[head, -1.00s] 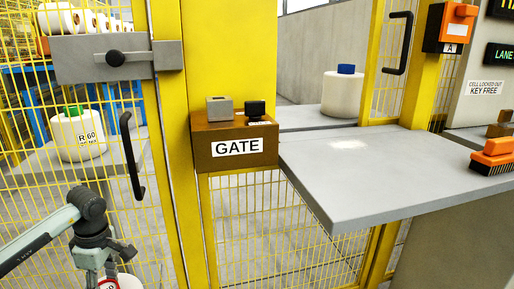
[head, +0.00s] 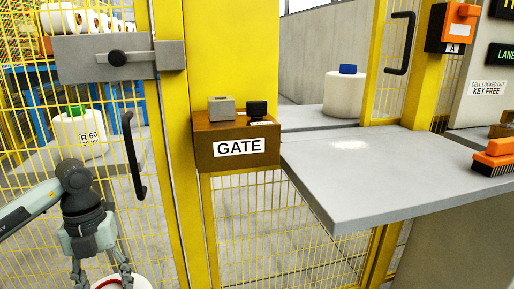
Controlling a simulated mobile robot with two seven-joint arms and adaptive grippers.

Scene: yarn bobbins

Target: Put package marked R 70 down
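My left gripper (head: 102,280) hangs at the bottom left, pointing down, with a finger on each side of the red top of a white package (head: 139,283). It appears shut on that red top. The fingertips and most of the package are cut off by the bottom edge, and no R 70 marking is readable. A white package marked R 60 with a green top (head: 78,135) stands on a grey surface behind the yellow mesh. A white package with a blue top (head: 343,95) stands on the grey ledge beyond the gate post. My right gripper is not in view.
A grey shelf (head: 400,180) juts out at right, mostly clear, with an orange brush (head: 492,160) at its right end. A brown GATE box (head: 235,148) is on the yellow post. A black handle (head: 133,155) and mesh fence are close to my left arm.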

